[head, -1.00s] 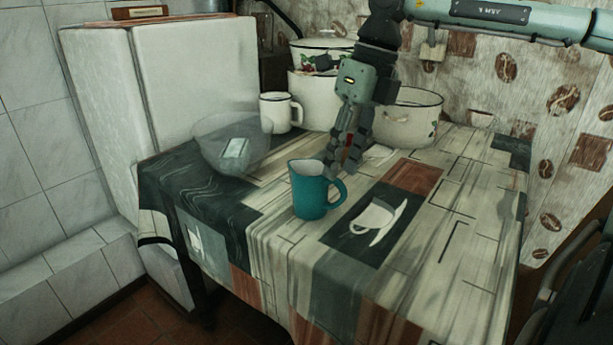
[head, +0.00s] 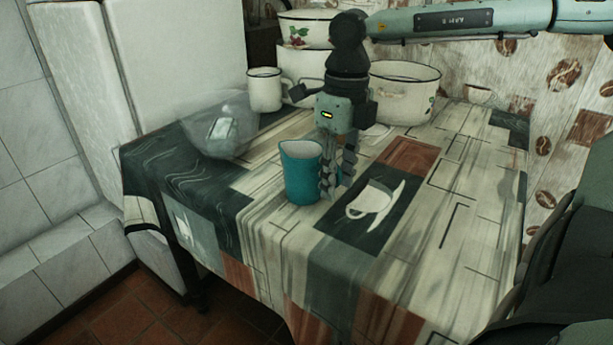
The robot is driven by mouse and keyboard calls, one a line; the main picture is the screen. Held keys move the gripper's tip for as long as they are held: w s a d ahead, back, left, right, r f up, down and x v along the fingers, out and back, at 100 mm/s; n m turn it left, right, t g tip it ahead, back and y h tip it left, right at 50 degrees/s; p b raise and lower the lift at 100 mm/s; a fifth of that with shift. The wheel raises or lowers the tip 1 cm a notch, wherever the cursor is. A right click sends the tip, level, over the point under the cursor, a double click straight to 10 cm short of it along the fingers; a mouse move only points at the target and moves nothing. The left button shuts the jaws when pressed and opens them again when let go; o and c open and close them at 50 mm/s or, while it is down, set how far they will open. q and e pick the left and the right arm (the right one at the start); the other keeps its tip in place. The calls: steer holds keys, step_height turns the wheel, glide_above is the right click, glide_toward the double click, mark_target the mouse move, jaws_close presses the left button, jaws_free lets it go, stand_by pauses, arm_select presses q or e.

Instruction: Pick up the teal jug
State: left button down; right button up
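The teal jug (head: 301,174) stands upright on the table near its front left part, with its pale inside showing at the top. My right gripper (head: 336,190) points down at the jug's right side, where the handle is. Its fingers cover the handle, and I cannot tell whether they are closed on it or only around it. My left gripper is not in view.
A white mug (head: 264,90), a white pot (head: 404,95) and stacked enamel pots (head: 302,64) stand behind. The patterned tablecloth (head: 455,215) is bare to the right.

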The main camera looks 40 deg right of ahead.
jaws_close()
stand_by(0.6)
